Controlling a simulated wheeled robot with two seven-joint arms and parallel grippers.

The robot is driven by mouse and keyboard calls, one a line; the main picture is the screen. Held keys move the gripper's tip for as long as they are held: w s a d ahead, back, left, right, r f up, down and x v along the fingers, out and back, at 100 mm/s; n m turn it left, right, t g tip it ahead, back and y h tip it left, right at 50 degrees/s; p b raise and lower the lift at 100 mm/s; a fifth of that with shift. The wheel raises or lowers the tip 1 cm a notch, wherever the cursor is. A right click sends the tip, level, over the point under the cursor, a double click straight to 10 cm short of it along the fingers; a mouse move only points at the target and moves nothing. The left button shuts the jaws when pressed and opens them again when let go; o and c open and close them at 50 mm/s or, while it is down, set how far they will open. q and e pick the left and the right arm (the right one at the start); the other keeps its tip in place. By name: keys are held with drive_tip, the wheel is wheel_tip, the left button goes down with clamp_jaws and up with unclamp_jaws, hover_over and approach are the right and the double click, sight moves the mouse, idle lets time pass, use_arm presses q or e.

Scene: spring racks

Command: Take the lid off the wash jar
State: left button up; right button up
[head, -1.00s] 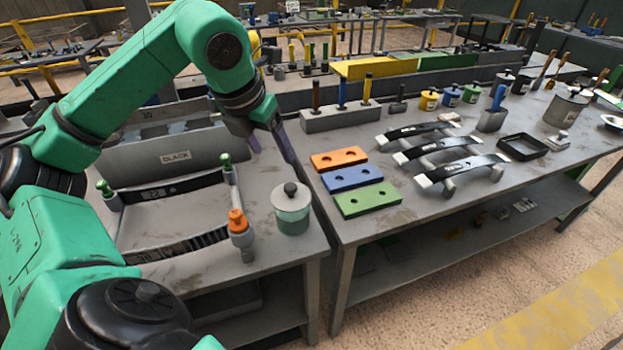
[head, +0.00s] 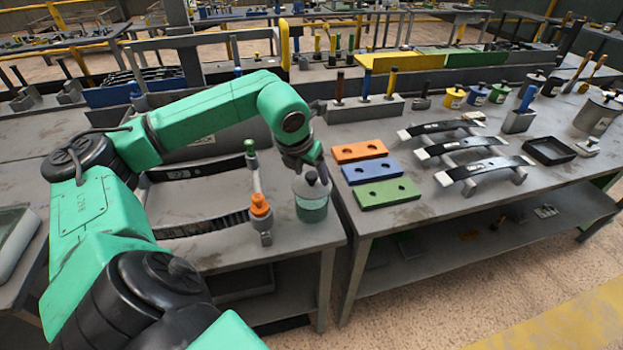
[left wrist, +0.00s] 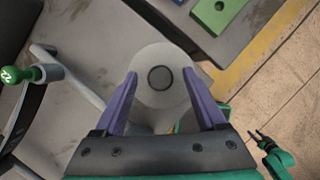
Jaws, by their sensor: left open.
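The wash jar (head: 311,209) stands upright near the right front corner of the left bench, with greenish contents showing through its wall. Its pale round lid (left wrist: 150,93) is on, with a dark knob (left wrist: 159,78) in the middle. My left gripper (head: 315,168) is over the jar, pointing down. In the left wrist view its purple fingers are open, one on each side of the lid and knob; whether they touch is unclear. A green arm with a small dark gripper (left wrist: 261,136), apparently my right, shows over the floor at lower right in that view.
A rack with curved black springs (head: 205,222) and an orange-topped post (head: 261,212) stand left of the jar. Orange, blue and green (head: 387,193) drilled blocks lie on the right bench, across a narrow gap. The bench front edge is close to the jar.

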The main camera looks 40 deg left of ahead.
use_arm(q)
clamp_jaws()
drive_tip(key=shift+r, duration=0.1)
